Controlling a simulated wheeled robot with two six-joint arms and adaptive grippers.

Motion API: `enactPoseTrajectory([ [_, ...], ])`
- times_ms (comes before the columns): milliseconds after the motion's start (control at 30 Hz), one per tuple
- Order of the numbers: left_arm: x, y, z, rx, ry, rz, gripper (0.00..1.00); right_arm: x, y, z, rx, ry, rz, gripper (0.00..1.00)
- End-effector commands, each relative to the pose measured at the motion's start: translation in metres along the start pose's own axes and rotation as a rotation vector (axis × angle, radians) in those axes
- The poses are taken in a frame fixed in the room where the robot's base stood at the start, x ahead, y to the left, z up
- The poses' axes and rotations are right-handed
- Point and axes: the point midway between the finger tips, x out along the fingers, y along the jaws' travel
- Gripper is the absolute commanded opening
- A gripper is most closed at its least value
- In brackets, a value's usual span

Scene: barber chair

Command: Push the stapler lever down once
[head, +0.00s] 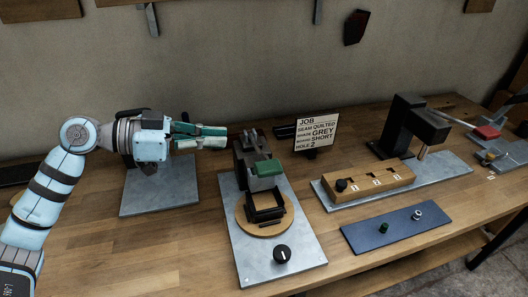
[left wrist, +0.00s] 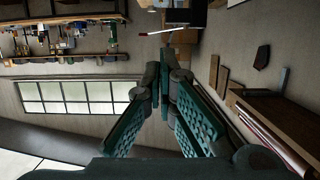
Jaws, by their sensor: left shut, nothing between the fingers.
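My left gripper (head: 226,136) has green fingers, shut and empty, and points right above the bench, level with the sign. In the left wrist view its fingertips (left wrist: 163,80) are together, with wall and shelves beyond. A dark upright press (head: 408,125) stands on a grey plate at the right. I cannot tell for sure which is the stapler. My right gripper is not in view.
A job sign (head: 316,130) stands at the back middle. A wooden strip with several slots (head: 375,182) lies before the press. A dark blue plate (head: 395,228) holds two small parts. A black knob (head: 282,254) sits on the front plate. Bare bench (head: 180,245) lies front left.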

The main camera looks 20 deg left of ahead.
Motion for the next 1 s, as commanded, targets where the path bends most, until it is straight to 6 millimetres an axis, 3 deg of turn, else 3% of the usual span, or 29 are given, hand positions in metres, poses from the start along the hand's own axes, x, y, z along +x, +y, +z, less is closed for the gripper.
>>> enactPoseTrajectory([
  [267,0.009,0.0,-0.001,0.0,0.002,0.002,0.0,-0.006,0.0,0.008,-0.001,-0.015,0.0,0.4],
  [733,0.103,0.001,-0.001,-0.005,0.002,0.002,0.0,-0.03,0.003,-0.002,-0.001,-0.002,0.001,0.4],
  [800,0.104,0.001,0.017,-0.006,-0.006,-0.001,0.0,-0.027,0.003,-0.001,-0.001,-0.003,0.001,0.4],
  [1000,0.109,0.001,0.038,-0.003,-0.004,-0.001,0.0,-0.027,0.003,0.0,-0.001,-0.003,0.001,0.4],
])
